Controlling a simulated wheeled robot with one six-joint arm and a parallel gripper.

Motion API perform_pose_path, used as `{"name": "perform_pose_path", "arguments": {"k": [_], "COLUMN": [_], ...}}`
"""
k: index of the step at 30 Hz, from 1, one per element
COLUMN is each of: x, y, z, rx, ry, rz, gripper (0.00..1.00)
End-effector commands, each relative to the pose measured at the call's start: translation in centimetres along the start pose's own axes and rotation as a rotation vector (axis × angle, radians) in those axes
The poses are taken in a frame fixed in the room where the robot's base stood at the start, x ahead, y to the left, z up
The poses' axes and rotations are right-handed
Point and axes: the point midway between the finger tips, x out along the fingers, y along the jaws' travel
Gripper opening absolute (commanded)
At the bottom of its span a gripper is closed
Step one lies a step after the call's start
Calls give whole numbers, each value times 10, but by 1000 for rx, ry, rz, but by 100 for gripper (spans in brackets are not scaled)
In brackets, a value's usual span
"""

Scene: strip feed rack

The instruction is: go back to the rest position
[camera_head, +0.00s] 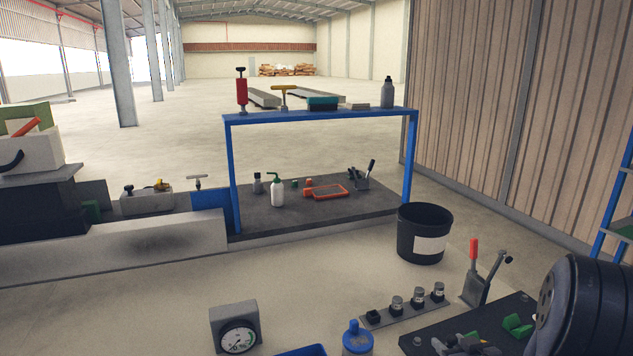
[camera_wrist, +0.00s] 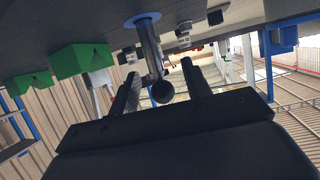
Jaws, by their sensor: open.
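My gripper (camera_wrist: 160,72) shows in the wrist view with its two dark fingers apart. A grey metal rod with a dark ball end (camera_wrist: 161,91) appears between the fingers, rising from a blue round base (camera_wrist: 142,19). I cannot tell whether the fingers touch it; nothing is visibly clamped. The wrist view looks tilted, with the grey work surface across its top. In the head view a large black rounded part of my arm fills the lower right, and the gripper itself is not visible there.
Green blocks (camera_wrist: 80,59) stand near the fingers. A black bin (camera_head: 424,233), a gauge (camera_head: 238,339) and a blue-framed rack (camera_head: 320,115) stand beyond. Floor behind the rack is open.

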Motion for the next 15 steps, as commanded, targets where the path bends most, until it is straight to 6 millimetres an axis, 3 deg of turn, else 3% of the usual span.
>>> {"name": "perform_pose_path", "arguments": {"k": [11, 15], "x": [3, -19], "y": [0, 2], "z": [12, 8], "rx": [0, 0], "ry": [0, 1], "rz": [1, 4], "gripper": [46, 46]}}
